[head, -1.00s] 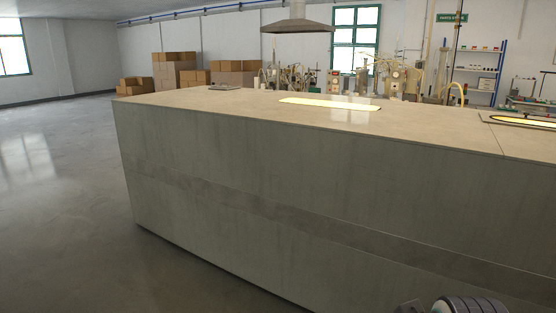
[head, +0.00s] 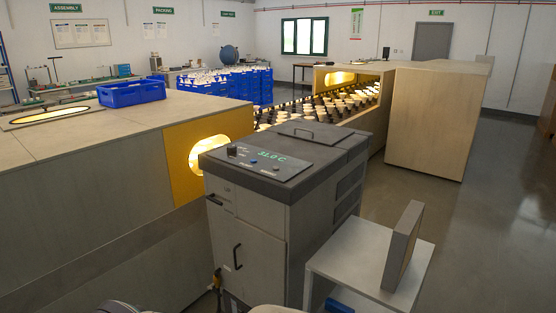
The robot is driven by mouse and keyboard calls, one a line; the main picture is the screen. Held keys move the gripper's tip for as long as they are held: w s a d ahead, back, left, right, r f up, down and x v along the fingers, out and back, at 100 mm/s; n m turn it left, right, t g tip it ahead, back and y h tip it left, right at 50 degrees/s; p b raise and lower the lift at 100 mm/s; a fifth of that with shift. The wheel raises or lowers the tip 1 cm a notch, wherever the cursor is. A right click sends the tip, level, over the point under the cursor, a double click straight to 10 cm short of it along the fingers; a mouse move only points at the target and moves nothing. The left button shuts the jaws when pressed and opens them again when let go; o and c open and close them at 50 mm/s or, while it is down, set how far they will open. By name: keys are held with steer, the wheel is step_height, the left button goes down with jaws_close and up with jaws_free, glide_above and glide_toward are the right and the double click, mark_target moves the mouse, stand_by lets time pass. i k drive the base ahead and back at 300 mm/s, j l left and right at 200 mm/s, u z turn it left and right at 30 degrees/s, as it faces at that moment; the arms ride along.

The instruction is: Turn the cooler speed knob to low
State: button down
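The cooler (head: 262,222) is a grey cabinet with a dark top, standing in the middle of the head view. Its sloping top panel shows a green readout (head: 271,155) of about 31.0 C. A small dark knob (head: 232,151) sits at the panel's left end. Its pointer and markings are too small to read. Small coloured controls sit along the panel's front edge. I cannot make out my gripper in the head view; only unclear parts show at the bottom edge.
A long pale counter (head: 90,150) with a yellow end opening (head: 208,155) stands left of the cooler. A small white table (head: 365,255) bearing an upright panel (head: 402,246) stands at the right front. A conveyor of bulbs (head: 335,108) runs behind. Open floor (head: 490,240) lies to the right.

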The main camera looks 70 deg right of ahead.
mark_target(231, 148)
steer(key=k+j+z, duration=0.1)
steer(key=z, duration=2)
steer(key=k+l, duration=0.05)
steer(key=l, duration=0.05)
